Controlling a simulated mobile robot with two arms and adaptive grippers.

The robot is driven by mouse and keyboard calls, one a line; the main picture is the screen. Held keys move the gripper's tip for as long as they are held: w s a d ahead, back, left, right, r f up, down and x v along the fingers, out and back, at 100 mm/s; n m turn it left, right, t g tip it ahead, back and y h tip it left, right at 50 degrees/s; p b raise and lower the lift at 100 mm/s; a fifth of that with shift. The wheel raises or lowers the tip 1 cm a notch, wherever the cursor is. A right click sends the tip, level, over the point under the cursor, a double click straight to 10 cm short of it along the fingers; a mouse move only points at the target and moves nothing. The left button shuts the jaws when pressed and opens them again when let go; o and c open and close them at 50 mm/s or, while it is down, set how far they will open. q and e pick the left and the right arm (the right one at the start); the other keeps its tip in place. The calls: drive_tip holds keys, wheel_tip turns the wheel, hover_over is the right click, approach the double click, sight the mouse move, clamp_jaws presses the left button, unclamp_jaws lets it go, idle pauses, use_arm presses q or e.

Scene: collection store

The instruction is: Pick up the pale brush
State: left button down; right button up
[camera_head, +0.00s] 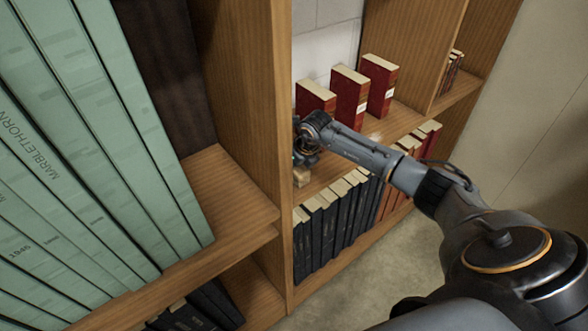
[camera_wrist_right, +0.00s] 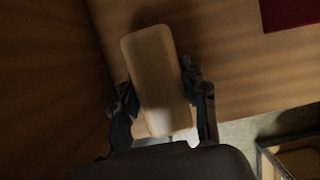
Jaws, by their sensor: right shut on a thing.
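The pale brush (camera_wrist_right: 158,75) shows in the right wrist view as a tan, rounded block, a little tilted. In the head view only a small part of the brush (camera_head: 301,177) shows below my right gripper (camera_head: 304,158), beside the upright wooden panel. My right gripper (camera_wrist_right: 160,92) is shut on the brush, with one finger on each long side. The underside of the brush is hidden. I cannot tell whether it touches the shelf board. My left gripper is not in view.
The upright panel (camera_head: 259,120) stands close left of my right gripper. Red books (camera_head: 350,95) stand on the shelf behind it. Dark books (camera_head: 330,225) fill the shelf below. Large green volumes (camera_head: 80,150) stand at left. Floor (camera_head: 375,270) is open in front.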

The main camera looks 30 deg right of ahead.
drive_tip(key=shift+r+p, duration=0.5)
drive_tip(key=shift+p, duration=0.15)
drive_tip(key=shift+w+d+r+b, duration=0.15)
drive_tip(key=shift+r+b, duration=0.3)
drive_tip(key=shift+b, duration=0.35)
wheel_tip(320, 180, up, 8)
drive_tip(key=b, duration=0.2)
drive_tip(key=shift+f+b, duration=0.1)
drive_tip(key=shift+b, duration=0.3)
drive_tip(key=shift+r, duration=0.4)
drive_tip(key=o, duration=0.4)
drive_tip(key=shift+c, duration=1.2)
drive_tip(key=shift+s+f, duration=0.1)
drive_tip(key=shift+s, duration=0.1)
